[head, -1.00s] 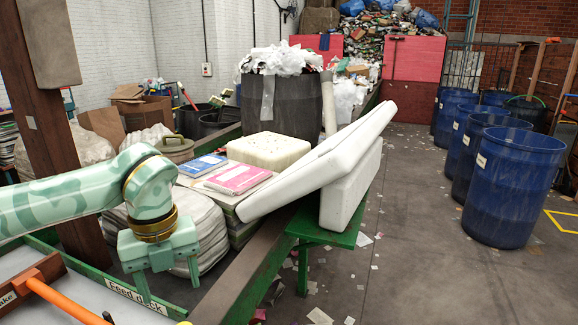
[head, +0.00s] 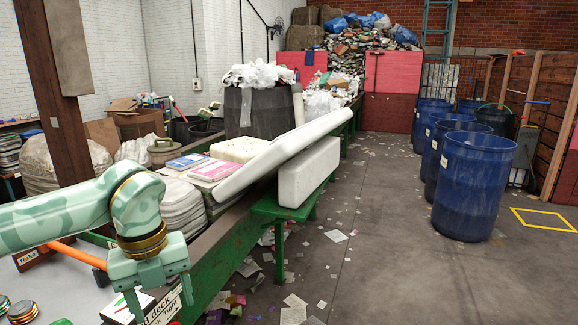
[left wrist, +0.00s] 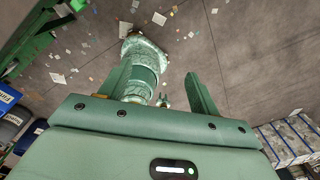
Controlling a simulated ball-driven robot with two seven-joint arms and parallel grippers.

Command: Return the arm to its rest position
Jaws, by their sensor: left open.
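My left arm (head: 60,215) comes in from the left in the head view. It is green and marbled, with a dark and gold band at the wrist.
A white deck (head: 70,285) with small cans and a white box lies below the arm. An orange-handled rake (head: 75,252) lies behind it. White foam slabs (head: 308,172) rest on the green bench. Blue barrels (head: 475,185) stand right. The middle floor is open, with paper scraps.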

